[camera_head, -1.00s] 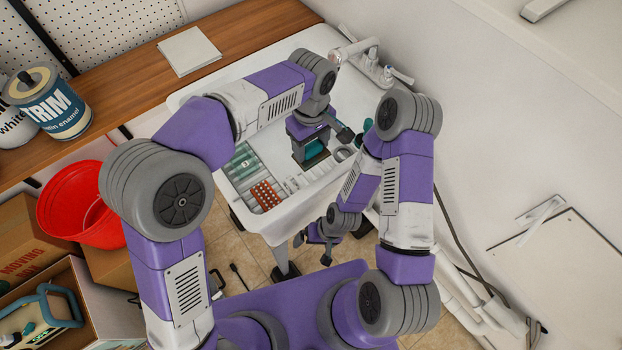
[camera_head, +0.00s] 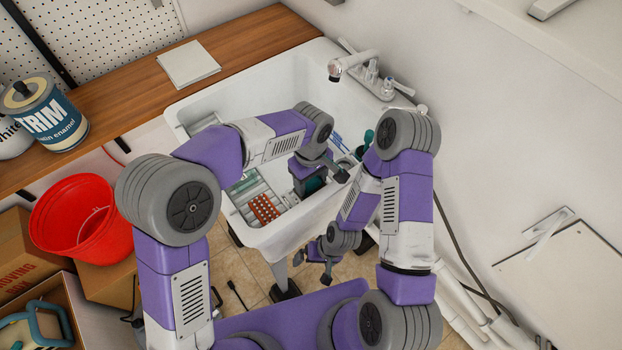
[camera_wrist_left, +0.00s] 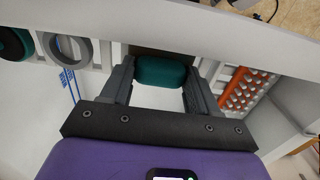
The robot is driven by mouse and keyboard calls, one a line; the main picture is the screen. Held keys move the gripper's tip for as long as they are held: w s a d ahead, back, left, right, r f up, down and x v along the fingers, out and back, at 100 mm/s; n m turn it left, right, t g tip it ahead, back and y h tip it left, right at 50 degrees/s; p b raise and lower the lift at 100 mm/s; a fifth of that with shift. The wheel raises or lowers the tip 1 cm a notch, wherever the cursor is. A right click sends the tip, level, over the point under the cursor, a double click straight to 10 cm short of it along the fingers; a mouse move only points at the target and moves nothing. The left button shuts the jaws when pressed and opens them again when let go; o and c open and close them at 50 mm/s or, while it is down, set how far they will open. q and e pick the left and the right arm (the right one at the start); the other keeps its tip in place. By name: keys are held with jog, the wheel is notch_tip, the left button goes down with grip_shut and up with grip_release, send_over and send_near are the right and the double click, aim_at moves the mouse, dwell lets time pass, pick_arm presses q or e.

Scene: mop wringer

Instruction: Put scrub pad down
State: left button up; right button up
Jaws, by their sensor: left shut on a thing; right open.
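The teal scrub pad (camera_wrist_left: 160,71) sits between the two fingers of my left gripper (camera_wrist_left: 160,84) in the left wrist view. My left gripper (camera_head: 310,184) is shut on it, over the near part of the white sink (camera_head: 290,243) in the head view. The pad's lower side and any contact below are hidden. My right gripper (camera_head: 327,271) is open and empty, low in front of the sink.
An orange-red dotted item (camera_head: 264,208) lies in the compartments at the sink's near side, left of my left gripper. A grey ring (camera_wrist_left: 70,48) and blue handles (camera_wrist_left: 68,84) show left of the pad. A faucet (camera_head: 352,64) stands at the back.

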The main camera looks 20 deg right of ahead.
aim_at(311, 181)
pick_arm(q)
jog(key=shift+f, duration=0.2)
jog(key=o, duration=1.4)
jog(key=shift+r, duration=0.2)
notch_tip(311, 181, up, 12)
jog(key=p, duration=0.2)
jog(key=shift+w+p, duration=0.1)
jog(key=shift+p, duration=0.3)
